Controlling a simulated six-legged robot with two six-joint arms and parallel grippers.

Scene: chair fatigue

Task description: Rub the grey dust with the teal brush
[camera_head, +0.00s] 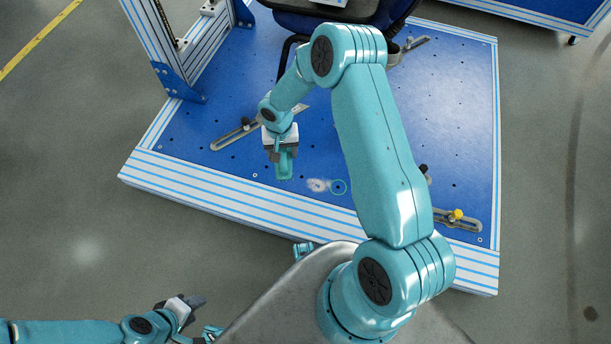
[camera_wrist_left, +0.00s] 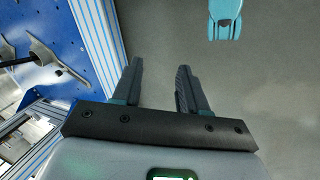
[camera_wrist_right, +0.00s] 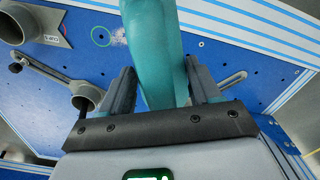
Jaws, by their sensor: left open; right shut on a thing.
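The grey dust (camera_head: 318,185) is a small pale smudge on the blue platform, just left of a thin teal ring (camera_head: 339,187). In the right wrist view the dust (camera_wrist_right: 119,38) shows partly, beside the ring and close to the brush. My right gripper (camera_head: 283,150) is shut on the teal brush (camera_head: 285,165), held to the left of the dust. In the right wrist view the brush (camera_wrist_right: 155,50) stands between the fingers; I cannot tell whether its far end touches the platform. My left gripper (camera_wrist_left: 157,85) is open and empty, low on the left in the head view (camera_head: 190,302).
The blue platform (camera_head: 465,120) has striped edges, holes and slotted metal clamps (camera_head: 235,134), (camera_head: 455,217). A dark chair (camera_head: 340,18) stands at its back. A striped frame post (camera_head: 160,45) rises at the left. Grey floor surrounds the platform.

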